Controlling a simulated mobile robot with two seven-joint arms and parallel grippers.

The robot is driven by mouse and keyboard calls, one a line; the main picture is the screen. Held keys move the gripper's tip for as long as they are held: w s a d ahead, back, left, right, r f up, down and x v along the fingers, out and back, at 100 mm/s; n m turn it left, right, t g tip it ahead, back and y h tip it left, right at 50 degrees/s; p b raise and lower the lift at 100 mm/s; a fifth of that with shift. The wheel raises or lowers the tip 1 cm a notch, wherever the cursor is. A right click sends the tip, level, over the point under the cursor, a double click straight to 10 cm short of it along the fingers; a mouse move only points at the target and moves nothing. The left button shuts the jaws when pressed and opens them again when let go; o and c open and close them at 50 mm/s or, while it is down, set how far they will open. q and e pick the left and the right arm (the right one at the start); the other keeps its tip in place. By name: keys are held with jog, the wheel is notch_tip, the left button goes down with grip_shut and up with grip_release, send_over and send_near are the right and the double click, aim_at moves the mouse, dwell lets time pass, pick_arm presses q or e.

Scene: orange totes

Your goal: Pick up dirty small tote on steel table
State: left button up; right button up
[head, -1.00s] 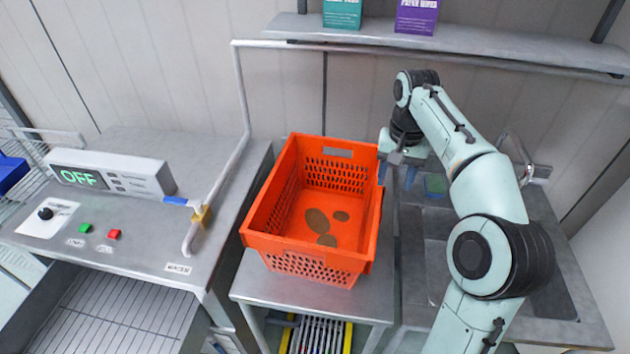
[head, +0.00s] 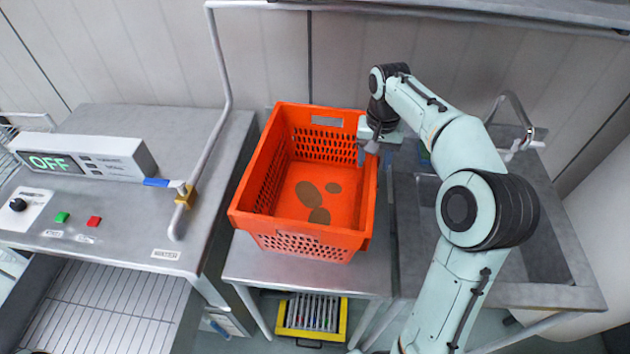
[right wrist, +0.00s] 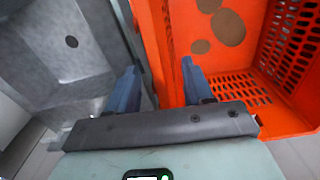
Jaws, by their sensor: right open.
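The orange tote (head: 300,241) stands upright on the steel table (head: 300,275). Its walls are perforated, and several brown stains mark its floor. My right gripper (head: 373,152) is at the tote's right wall, near the far right corner. In the right wrist view the open gripper (right wrist: 158,80) points down with its two blue fingers apart. The rim of the tote (right wrist: 163,50) runs between the fingers, one on the sink side and one on the inner side. I cannot tell whether either finger touches the wall. My left gripper is not in view.
A sink (head: 535,235) with a faucet lies right of the table. At the left is a steel machine with an OFF display (head: 55,163) and a pipe (head: 222,100) with a blue-handled valve. A yellow-edged grate (head: 312,315) lies below the table.

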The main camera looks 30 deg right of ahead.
notch_tip(320, 180, down, 4)
jog(key=shift+s+a+f, duration=0.1)
jog(key=shift+f, duration=0.1)
jog(key=c, duration=0.7)
grip_shut()
dwell(0.6)
